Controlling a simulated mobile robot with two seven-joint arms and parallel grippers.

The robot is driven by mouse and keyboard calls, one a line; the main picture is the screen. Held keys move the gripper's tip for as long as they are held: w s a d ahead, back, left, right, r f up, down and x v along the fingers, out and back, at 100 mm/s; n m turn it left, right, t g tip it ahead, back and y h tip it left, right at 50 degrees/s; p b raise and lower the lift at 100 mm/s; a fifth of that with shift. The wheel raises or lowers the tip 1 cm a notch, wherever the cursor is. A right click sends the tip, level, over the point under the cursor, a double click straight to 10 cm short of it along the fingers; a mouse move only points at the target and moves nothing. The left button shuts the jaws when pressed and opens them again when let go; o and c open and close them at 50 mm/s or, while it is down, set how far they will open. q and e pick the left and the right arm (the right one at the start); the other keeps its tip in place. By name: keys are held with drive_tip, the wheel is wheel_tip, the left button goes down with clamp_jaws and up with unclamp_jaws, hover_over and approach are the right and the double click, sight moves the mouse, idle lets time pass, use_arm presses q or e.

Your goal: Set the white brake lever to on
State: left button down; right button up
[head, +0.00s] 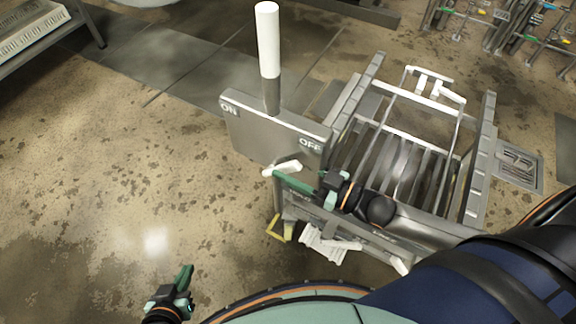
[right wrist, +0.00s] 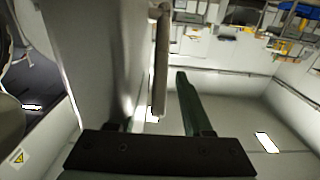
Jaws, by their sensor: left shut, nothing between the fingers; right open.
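The brake lever has a white grip (head: 268,40) on a grey metal shaft. It stands almost upright above a grey metal box (head: 275,136), between the box's ON mark on the left and OFF mark on the right. My right gripper (head: 285,180) is open, below the box's OFF end and apart from the white grip. A short white piece lies beside its green fingers. In the right wrist view, a pale rod (right wrist: 162,50) shows beyond the open fingers; I cannot tell which part it is. My left gripper (head: 184,280) is shut and empty, low over the floor.
A metal frame with rollers (head: 400,160) stands right of the box, partly behind my right arm. A yellow part (head: 275,229) sits below the right gripper. A floor drain (head: 520,165) lies at the right. The floor left of the box is clear.

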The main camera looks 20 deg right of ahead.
drive_tip(key=shift+w+a, duration=0.15)
drive_tip(key=shift+w, duration=0.1)
drive_tip(key=shift+c, duration=0.3)
clamp_jaws()
idle(1.0)
